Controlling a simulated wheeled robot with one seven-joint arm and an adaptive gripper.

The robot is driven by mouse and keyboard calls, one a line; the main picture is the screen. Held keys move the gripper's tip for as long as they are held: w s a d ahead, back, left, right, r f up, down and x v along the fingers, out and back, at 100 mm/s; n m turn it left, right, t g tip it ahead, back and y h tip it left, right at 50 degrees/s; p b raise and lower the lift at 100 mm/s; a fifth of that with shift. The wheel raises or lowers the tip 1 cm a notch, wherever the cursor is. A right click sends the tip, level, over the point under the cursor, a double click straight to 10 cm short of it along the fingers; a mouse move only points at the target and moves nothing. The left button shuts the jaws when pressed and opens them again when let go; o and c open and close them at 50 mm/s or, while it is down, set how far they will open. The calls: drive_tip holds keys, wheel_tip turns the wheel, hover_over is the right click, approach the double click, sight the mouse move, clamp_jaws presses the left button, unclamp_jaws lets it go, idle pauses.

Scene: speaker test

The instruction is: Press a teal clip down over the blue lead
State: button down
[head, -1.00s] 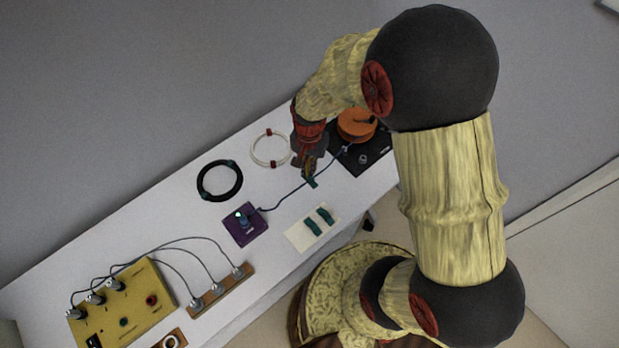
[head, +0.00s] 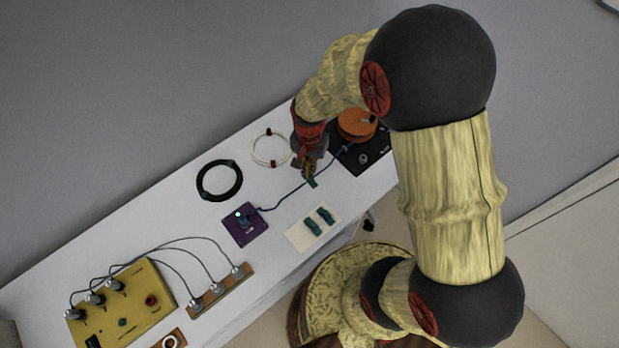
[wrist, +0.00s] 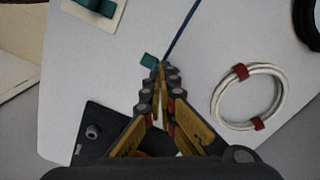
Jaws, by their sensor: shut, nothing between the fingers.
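The blue lead (head: 284,197) runs across the white table from a purple box (head: 245,224) to the black unit at the back right. It also shows in the wrist view (wrist: 183,30). A teal clip (head: 312,183) sits at the lead just beyond my fingertips, and it shows in the wrist view (wrist: 149,60). Whether it is seated fully over the lead I cannot tell. My gripper (head: 308,176) is shut and empty, its tips (wrist: 160,66) beside the clip. Two more teal clips (head: 312,226) lie on a cream card (head: 299,236).
An orange round speaker (head: 356,124) is on the black unit (head: 361,156). A white cable coil (head: 270,148) and a black coil (head: 219,180) lie behind the lead. A yellow box (head: 122,308) with plugged leads and a brown socket strip (head: 222,291) stand at front left.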

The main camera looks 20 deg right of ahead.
drive_tip(key=shift+f+b, duration=0.4)
drive_tip(key=shift+f, duration=0.3)
idle(0.3)
idle(0.3)
wheel_tip(320, 180, up, 8)
drive_tip(key=p, duration=0.6)
idle(0.4)
idle(0.5)
drive_tip(key=s+r+n+t, duration=0.2)
drive_tip(key=s+r, duration=0.2)
drive_tip(key=r, duration=0.6)
drive_tip(key=s+r+n+t, duration=0.1)
drive_tip(key=s+r+n, duration=0.2)
drive_tip(key=r, duration=0.6)
drive_tip(key=s+r+n+t, duration=0.2)
drive_tip(key=s+r+n, duration=0.1)
drive_tip(key=s+r, duration=0.4)
wheel_tip(320, 180, up, 4)
drive_tip(key=shift+f+t, duration=0.2)
drive_tip(key=shift+t, duration=0.1)
